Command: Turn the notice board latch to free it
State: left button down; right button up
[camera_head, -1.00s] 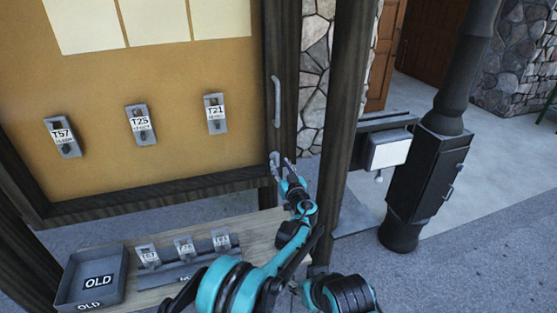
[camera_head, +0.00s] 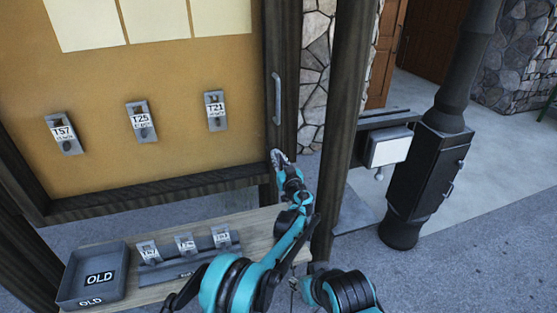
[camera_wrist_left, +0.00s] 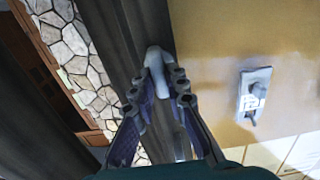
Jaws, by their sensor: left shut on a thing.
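The notice board latch is a small light-grey piece on the dark right post of the board frame, below the grey handle (camera_head: 277,98). In the left wrist view the latch (camera_wrist_left: 157,58) shows between the two fingers. My left gripper (camera_head: 281,157) is at the latch and shut on it; it also shows in the wrist view (camera_wrist_left: 157,88). In the head view the fingers mostly hide the latch. A teal and black arm part of mine shows at the bottom, but my right gripper is not in view.
The cork board (camera_head: 100,165) carries several tags, including T57 (camera_head: 63,134), T25 (camera_head: 141,121) and T21 (camera_head: 215,110). A shelf (camera_head: 255,222) below holds a grey OLD tray (camera_head: 118,262) and more tags. A dark post (camera_head: 345,130) stands close right of the left gripper.

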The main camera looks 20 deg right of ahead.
pick_arm(q)
jog(key=m+b, duration=0.3)
jog(key=shift+d+f, duration=0.1)
jog(key=shift+f, duration=0.05)
jog(key=m+b, duration=0.3)
jog(key=m, duration=0.2)
jog(key=shift+d, duration=0.1)
jog(key=m+b, duration=0.3)
jog(key=m, duration=0.6)
jog(key=shift+d+f+m, duration=0.1)
jog(key=shift+d+m, duration=0.05)
jog(key=shift+m, duration=0.15)
dwell(0.3)
jog(key=c, duration=1.5)
grip_release()
jog(key=shift+c, duration=0.2)
jog(key=s, duration=0.7)
jog(key=shift+s+d, duration=0.15)
jog(key=shift+s, duration=0.1)
